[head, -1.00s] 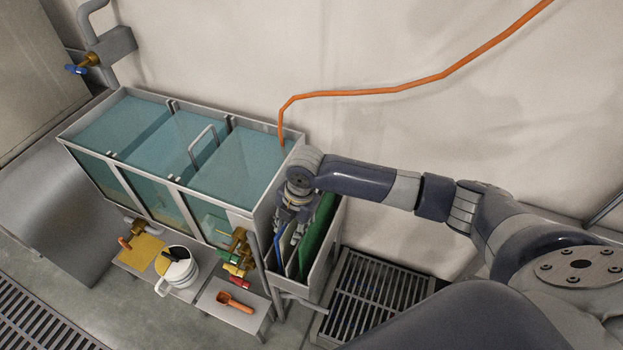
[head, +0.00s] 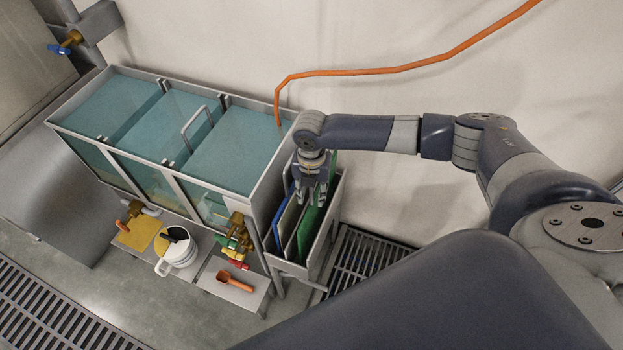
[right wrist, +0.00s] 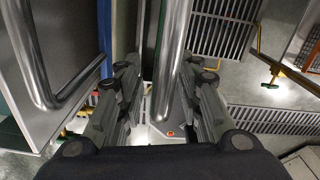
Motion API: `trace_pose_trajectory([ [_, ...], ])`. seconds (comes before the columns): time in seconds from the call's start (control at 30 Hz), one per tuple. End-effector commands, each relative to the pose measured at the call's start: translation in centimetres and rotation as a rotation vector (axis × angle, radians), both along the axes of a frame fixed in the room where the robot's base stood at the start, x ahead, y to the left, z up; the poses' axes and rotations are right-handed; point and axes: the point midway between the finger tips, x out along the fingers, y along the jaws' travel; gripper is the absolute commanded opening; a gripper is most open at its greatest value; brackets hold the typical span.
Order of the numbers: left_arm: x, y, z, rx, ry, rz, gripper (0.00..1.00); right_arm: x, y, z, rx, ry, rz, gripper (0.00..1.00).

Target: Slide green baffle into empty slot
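The green baffle (head: 312,226) stands upright in a grey rack (head: 322,252) at the right end of the tank. My right gripper (head: 312,203) is over the rack, fingers pointing down, at the green baffle's upper edge. In the right wrist view its two fingers (right wrist: 162,98) are apart, with a shiny metal handle bar (right wrist: 172,55) running between them; I cannot tell whether they touch it. The tank (head: 180,180) has three water-filled compartments. No handle shows at the left slot (head: 103,141). My left gripper is out of view.
A blue baffle (head: 281,217) and a pale one (head: 290,222) stand left of the green baffle. Valves (head: 237,232), a white jug (head: 180,258) and an orange scoop (head: 235,281) are in front. A floor grate (head: 365,262) lies right.

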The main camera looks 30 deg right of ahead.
Motion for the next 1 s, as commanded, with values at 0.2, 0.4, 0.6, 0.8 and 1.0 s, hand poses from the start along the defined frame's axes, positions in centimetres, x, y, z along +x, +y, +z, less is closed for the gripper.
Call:
trace_pose_trajectory([
  [0.2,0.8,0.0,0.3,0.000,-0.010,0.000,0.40,0.0,0.1,-2.2,0.001,0.001,0.001,0.33],
  [0.4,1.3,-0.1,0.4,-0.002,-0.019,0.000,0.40,0.0,0.1,-2.6,0.002,-0.001,0.000,0.33],
  [0.6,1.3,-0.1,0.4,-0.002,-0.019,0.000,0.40,0.0,0.1,-2.6,0.002,-0.001,0.000,0.22],
  [0.8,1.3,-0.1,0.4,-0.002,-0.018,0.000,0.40,0.0,0.1,-2.5,0.002,-0.001,0.000,0.00],
  [1.0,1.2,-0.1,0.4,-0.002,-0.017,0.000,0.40,0.3,0.1,-2.3,0.002,-0.005,0.001,0.00],
])
